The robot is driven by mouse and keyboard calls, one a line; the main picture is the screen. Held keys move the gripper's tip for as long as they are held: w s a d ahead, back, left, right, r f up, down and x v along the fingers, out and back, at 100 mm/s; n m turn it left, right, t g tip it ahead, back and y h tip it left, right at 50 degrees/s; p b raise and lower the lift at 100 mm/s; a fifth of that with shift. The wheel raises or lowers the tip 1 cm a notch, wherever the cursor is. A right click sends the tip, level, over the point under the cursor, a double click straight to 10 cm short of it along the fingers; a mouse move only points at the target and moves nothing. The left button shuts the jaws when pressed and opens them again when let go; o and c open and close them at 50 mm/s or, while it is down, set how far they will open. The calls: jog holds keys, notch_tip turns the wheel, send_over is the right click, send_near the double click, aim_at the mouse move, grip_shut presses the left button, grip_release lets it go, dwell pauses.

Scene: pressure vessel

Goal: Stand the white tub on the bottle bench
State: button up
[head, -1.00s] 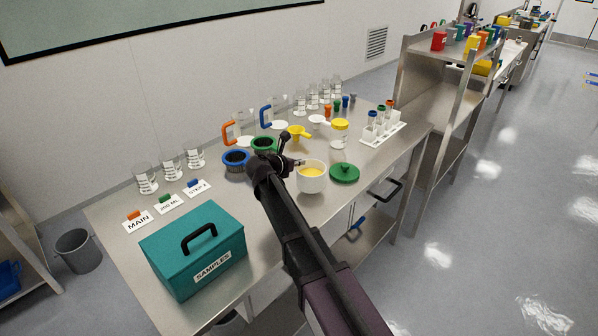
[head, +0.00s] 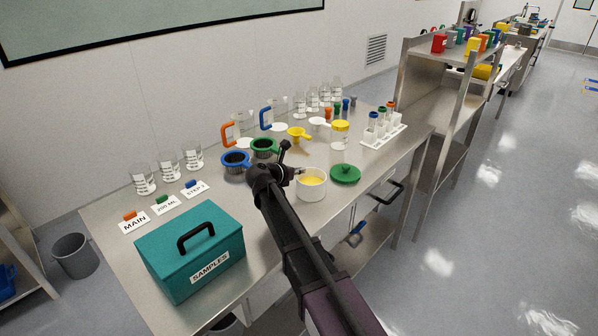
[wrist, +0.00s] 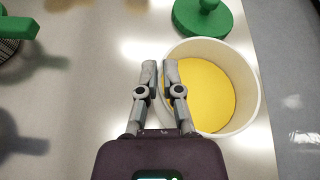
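The white tub (head: 312,191) is upright on or just above the steel bench, with yellow contents inside. It is between my gripper and a green lid (head: 345,174) with a knob. In the wrist view the tub (wrist: 252,75) fills the right of centre. My gripper (wrist: 160,68) has its fingertips close together at the tub's left wall, one outside and one inside the rim. It looks shut on that wall. In the head view my gripper (head: 298,171) reaches the tub's left rim, and my arm hides part of the bench.
The steel bench (head: 270,205) also carries a teal samples box (head: 190,252), blue (head: 236,160) and green (head: 263,148) strainers, a yellow-lidded jar (head: 340,135), a tube rack (head: 384,136), and several glass beakers and bottles at the back. A steel shelf unit (head: 432,60) stands behind right.

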jog(key=o, duration=0.3)
jog(key=shift+r, duration=0.15)
jog(key=p+v, duration=0.4)
jog(key=v, duration=0.8)
jog(key=shift+p, duration=0.4)
dwell(0.4)
